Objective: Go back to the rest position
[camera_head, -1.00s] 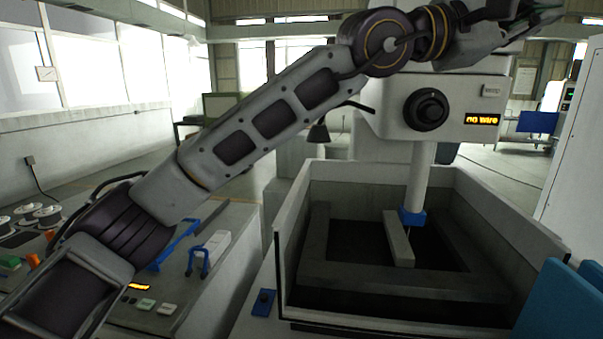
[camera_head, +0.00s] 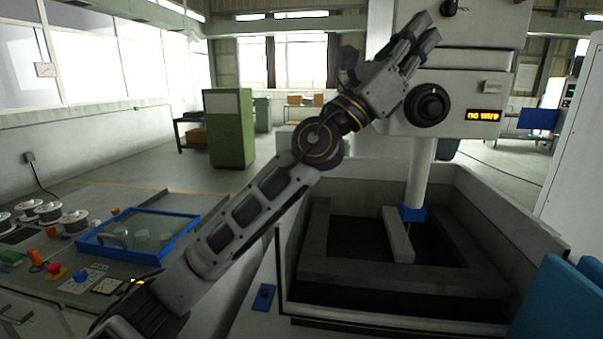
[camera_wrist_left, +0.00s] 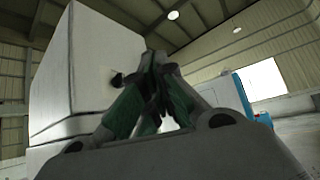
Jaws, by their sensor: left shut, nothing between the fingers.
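My left gripper (camera_head: 418,40) is raised in the head view, at the upper middle, in front of the white machine head (camera_head: 455,70). It is shut and holds nothing. In the left wrist view its fingers (camera_wrist_left: 155,65) meet together and point up toward the shed roof, with a white machine body behind them at the left. My left arm slants up from the lower left across the middle of the head view. My right gripper is not in view.
Below the machine head is an open tank (camera_head: 290,290) with a grey frame inside. A blue-rimmed tray (camera_head: 100,253), wire spools (camera_head: 75,222) and buttons lie on the bench at the left. A green cabinet (camera_head: 230,130) stands behind. Blue panels (camera_head: 555,300) are at the lower right.

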